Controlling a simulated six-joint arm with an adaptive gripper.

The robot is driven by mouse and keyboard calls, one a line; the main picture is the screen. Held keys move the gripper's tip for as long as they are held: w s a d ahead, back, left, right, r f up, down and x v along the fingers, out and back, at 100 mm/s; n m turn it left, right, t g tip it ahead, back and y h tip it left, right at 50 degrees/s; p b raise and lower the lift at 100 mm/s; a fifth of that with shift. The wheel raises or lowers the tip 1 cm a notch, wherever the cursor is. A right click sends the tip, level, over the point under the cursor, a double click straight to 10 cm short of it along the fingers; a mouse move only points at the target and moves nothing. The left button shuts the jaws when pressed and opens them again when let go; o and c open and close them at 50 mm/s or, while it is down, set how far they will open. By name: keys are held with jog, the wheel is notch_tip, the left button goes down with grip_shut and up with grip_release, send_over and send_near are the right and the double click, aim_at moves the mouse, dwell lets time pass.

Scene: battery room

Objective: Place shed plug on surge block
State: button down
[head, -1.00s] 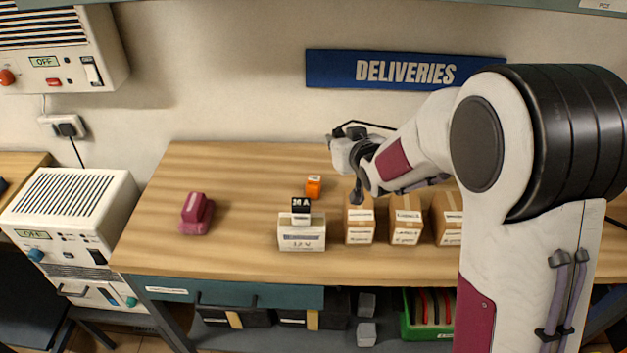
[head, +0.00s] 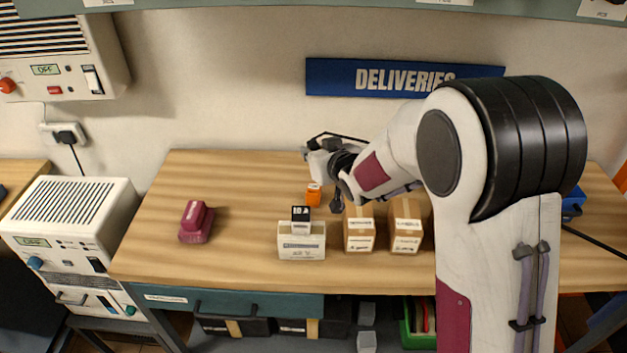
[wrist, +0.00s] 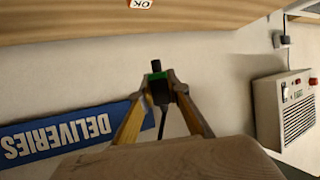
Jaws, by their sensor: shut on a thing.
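In the wrist view my gripper (wrist: 158,92) is shut on a dark plug with a green band (wrist: 157,76), and a thin dark cable trails from it. The plug is in the air in front of the wall. In the head view my gripper (head: 312,160) is above the back of the workbench, behind a small orange block (head: 314,195); the plug is too small to make out there. A pale block with a black display on top (head: 302,241) and a maroon stepped block (head: 196,222) stand on the bench. I cannot tell which one is the surge block.
Cardboard boxes (head: 359,230) stand right of the pale block, close below my arm. The wooden bench top (head: 245,190) is clear between the maroon and orange blocks. A blue DELIVERIES sign (head: 335,78) is on the wall behind. A grey-white unit (head: 72,215) stands left of the bench.

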send_over(313, 189)
jog(key=shift+w+f, duration=0.1)
jog(key=shift+f, duration=2.1)
jog(key=shift+f, duration=1.9)
jog(key=shift+f, duration=0.15)
jog(key=c, duration=2)
grip_release()
jog(key=shift+o, duration=0.2)
jog(key=shift+r, duration=0.2)
jog(key=v, duration=1.2)
jog(key=shift+f, duration=0.1)
